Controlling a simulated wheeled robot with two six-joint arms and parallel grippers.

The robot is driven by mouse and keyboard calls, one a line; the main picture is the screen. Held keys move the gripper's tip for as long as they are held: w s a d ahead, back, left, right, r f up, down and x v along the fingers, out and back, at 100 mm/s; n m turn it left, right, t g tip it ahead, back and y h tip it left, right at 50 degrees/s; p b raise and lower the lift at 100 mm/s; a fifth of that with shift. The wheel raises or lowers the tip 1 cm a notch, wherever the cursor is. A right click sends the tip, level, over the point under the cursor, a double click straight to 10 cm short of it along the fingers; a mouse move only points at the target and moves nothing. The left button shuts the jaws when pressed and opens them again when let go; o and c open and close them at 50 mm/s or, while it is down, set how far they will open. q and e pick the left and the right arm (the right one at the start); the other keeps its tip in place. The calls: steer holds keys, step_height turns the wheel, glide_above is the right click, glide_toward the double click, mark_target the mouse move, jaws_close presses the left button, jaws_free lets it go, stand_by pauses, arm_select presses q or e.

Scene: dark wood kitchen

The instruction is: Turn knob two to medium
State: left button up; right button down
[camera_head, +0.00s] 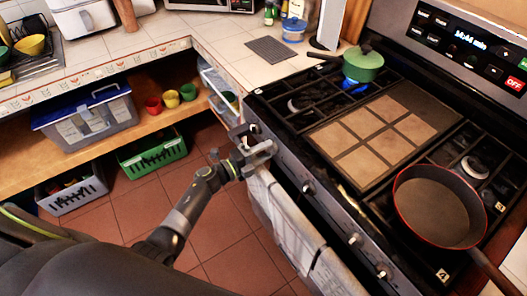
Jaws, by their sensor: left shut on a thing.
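The stove's front panel carries a row of knobs. Three show uncovered: one knob (307,187) left of the middle, another knob (354,239) to its right, and a third knob (383,271) near the bottom edge. My left gripper (257,144) is at the left end of this panel, left of the uncovered knobs. It is shut on a stove knob there, mostly hidden by the fingers, so its number and setting cannot be read. My right gripper is out of view.
A green pot (363,66) sits on the back left burner above a blue flame (352,86). A red-rimmed pan (438,207) is on the right burner. A towel (285,215) hangs on the oven front below my gripper. The tiled floor (217,235) is clear.

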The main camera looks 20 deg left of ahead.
arm_select(q)
steer(key=o, duration=1)
steer(key=shift+c, duration=0.2)
steer(key=b+v, duration=0.3)
steer(key=v, duration=1.4)
steer(key=shift+s+a, duration=0.2)
